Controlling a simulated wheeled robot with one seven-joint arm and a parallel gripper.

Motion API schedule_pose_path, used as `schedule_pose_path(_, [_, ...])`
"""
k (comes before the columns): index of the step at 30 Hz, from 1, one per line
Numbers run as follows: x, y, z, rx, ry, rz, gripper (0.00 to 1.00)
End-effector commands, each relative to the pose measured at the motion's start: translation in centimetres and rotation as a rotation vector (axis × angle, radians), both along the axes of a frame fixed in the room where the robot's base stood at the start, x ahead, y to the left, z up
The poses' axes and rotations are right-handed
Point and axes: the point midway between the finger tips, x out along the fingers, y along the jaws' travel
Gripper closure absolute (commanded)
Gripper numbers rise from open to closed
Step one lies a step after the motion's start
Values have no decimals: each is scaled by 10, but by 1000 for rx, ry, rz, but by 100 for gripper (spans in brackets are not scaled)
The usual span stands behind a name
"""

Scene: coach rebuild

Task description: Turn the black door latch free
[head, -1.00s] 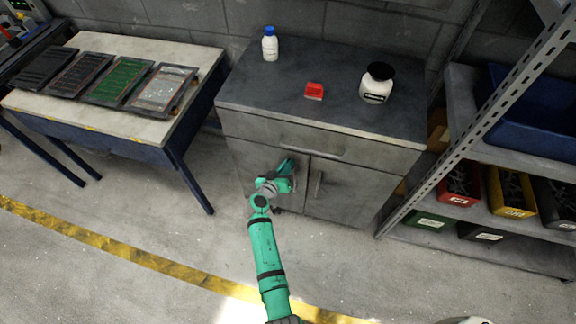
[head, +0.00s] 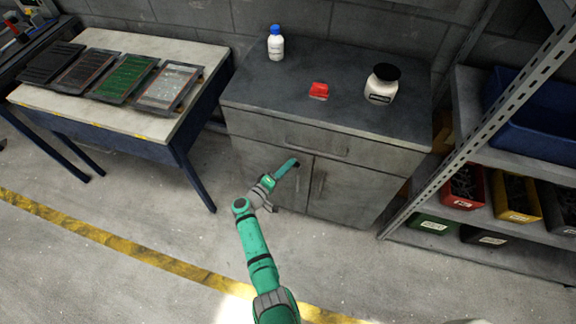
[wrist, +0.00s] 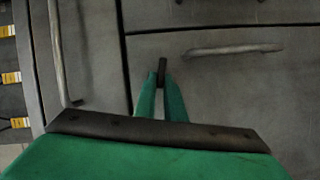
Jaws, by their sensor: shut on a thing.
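The black latch (wrist: 162,70) is a short dark bar on the grey cabinet's front, seen in the wrist view between my fingertips. My gripper (wrist: 161,82) is shut on it, with green fingers on either side. In the head view my gripper (head: 294,164) reaches the upper part of the left cabinet door (head: 257,165), near the seam between the doors. The latch is too small and covered to make out in the head view. The doors look closed.
A metal bar handle (head: 322,184) stands out on the right door, close to my gripper. A white bottle, red object and black-lidded jar (head: 382,84) stand on top. Shelving (head: 440,165) stands right; a workbench (head: 130,122) left.

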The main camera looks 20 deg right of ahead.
Motion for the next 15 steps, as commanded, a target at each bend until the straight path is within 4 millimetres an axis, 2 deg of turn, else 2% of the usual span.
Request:
schedule_pose_path(6, [1,2,-3,-110,77,4,100])
schedule_pose_path(15, [1,2,-5,-185,128,3,100])
